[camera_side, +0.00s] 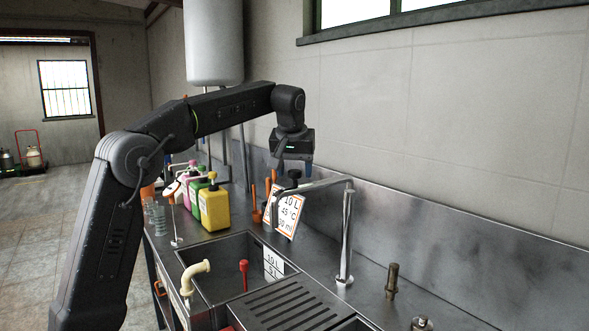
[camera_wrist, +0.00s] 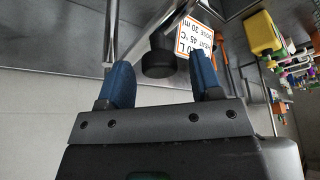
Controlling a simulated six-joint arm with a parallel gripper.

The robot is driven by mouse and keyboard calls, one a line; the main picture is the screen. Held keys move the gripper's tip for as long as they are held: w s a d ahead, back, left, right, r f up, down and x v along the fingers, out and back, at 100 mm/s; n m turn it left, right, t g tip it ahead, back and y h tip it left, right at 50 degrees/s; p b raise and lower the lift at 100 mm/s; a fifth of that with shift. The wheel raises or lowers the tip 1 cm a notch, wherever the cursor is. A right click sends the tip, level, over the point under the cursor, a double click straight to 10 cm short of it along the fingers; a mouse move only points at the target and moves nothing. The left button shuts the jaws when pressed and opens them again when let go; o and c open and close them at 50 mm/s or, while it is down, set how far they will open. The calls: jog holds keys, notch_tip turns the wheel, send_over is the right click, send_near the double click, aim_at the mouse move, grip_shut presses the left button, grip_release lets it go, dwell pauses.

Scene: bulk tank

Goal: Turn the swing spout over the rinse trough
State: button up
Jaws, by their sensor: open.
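The swing spout (camera_side: 347,235) is a bright metal tube with an upright post behind the sink and a level arm reaching left. Its downturned end shows in front of the sign card, by the back edge of the left basin (camera_side: 215,250). A black knob (camera_side: 294,175) sits on the spout's arm. My gripper (camera_side: 293,166) points down just above this knob, open. In the wrist view the knob (camera_wrist: 158,62) shows between the blue fingertips of my gripper (camera_wrist: 162,80), with gaps on both sides. I cannot tell which basin is the rinse trough.
A slatted drainboard (camera_side: 290,305) lies right of the left basin, with part of another basin beyond. A sign card (camera_side: 289,214) leans behind the spout. Yellow (camera_side: 214,207), green and pink jugs stand left. A cream pipe (camera_side: 194,275) and red-topped rod (camera_side: 244,268) rise at the basin.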

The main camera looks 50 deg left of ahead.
grip_shut()
dwell(0.7)
